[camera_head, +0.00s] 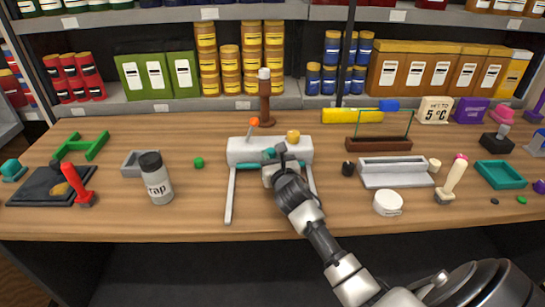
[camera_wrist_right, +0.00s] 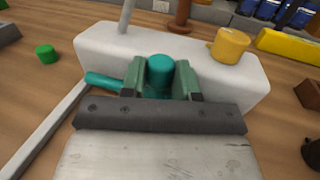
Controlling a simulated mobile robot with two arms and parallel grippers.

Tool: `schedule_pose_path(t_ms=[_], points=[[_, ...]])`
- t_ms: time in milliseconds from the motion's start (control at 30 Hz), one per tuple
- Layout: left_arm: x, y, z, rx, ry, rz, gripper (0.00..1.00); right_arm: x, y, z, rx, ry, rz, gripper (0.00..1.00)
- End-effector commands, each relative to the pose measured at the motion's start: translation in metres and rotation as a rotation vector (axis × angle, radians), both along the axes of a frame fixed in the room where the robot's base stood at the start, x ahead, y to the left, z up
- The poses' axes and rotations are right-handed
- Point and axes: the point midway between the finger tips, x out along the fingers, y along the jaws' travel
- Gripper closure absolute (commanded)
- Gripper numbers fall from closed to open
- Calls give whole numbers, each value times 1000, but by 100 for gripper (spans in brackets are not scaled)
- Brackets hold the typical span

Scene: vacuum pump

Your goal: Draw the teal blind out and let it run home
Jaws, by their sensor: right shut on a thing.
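The blind's white housing (camera_head: 242,151) lies on the bench in the middle of the head view, with two pale rails (camera_head: 230,195) running toward the front edge. My right gripper (camera_head: 277,156) is at the housing's front, over the gap between the rails. In the right wrist view its two green-grey fingers (camera_wrist_right: 160,80) are shut on the teal pull (camera_wrist_right: 160,68) of the blind. A teal bar end (camera_wrist_right: 104,81) sticks out to the left of the fingers, close to the housing (camera_wrist_right: 100,45). My gripper hides much of the pull. My left gripper is not in view.
An orange-tipped lever (camera_head: 253,123) and a yellow knob (camera_head: 293,135) stand at the housing. A black cylinder (camera_head: 347,169) and a grey tray (camera_head: 395,180) are to the right. Bench between the rails looks bare.

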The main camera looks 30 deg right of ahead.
Motion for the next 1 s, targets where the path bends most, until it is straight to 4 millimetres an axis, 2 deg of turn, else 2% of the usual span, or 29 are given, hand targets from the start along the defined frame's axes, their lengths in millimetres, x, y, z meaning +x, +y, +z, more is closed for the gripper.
schedule_pose_path(t_ms=[133, 267, 500, 700, 833, 1000], points=[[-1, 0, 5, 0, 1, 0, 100, -9, 5, 1, 1, 2, 1, 100], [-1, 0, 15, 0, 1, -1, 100, -28, 17, 2, 0, 4, 2, 100], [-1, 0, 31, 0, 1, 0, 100, -80, 49, 1, 2, 6, 1, 100], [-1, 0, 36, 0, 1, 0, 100, -116, 71, 0, 2, 4, 1, 100], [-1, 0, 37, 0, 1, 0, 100, -131, 80, 0, 3, 2, 1, 100], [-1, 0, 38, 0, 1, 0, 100, -140, 86, 0, 1, 1, 0, 100]])
